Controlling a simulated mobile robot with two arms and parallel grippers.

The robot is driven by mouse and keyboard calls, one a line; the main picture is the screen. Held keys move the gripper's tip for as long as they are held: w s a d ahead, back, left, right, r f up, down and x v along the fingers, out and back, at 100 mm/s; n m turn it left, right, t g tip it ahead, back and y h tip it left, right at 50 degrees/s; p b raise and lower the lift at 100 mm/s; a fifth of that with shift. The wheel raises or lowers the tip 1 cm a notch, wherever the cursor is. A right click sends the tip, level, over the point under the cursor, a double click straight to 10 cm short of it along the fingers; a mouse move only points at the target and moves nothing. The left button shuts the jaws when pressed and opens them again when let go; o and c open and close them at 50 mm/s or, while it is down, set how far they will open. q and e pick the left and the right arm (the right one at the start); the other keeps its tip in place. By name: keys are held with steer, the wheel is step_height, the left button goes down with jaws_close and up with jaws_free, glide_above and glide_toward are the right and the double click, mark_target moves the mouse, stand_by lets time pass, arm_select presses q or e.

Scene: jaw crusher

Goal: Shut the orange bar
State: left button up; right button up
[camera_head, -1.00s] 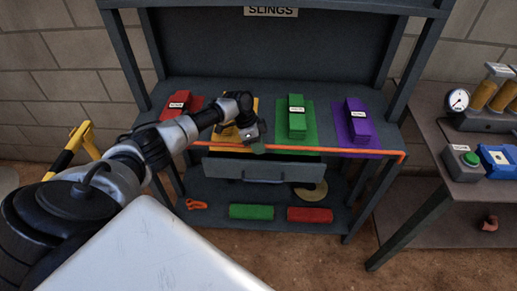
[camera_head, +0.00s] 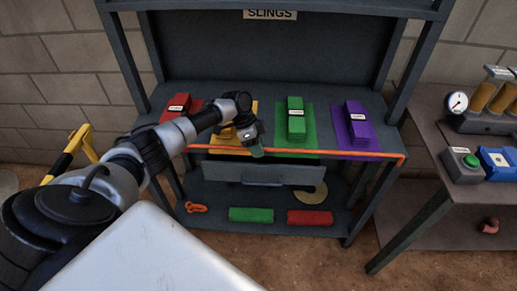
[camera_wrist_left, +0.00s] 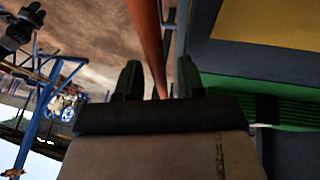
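The orange bar (camera_head: 345,154) runs across the front edge of the slings shelf, with a short bent end at the right. My left gripper (camera_head: 257,151) is at the left half of the bar, in front of the yellow mat. In the left wrist view, the two dark green fingers (camera_wrist_left: 159,82) stand apart. The gripper hides a short part of the bar in the head view. My right gripper is not in view.
Red (camera_head: 176,107), green (camera_head: 296,119) and purple (camera_head: 357,123) slings lie on the shelf. A grey drawer front (camera_head: 262,174) is below the bar. Green (camera_head: 251,214) and red (camera_head: 310,217) rolls lie on the lower shelf. A side table (camera_head: 430,130) stands at right.

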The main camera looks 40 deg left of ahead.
arm_select(q)
steer(key=b+v, duration=0.1)
steer(key=v, duration=0.8)
steer(key=shift+a+r, duration=0.2)
steer(key=shift+r, duration=0.15)
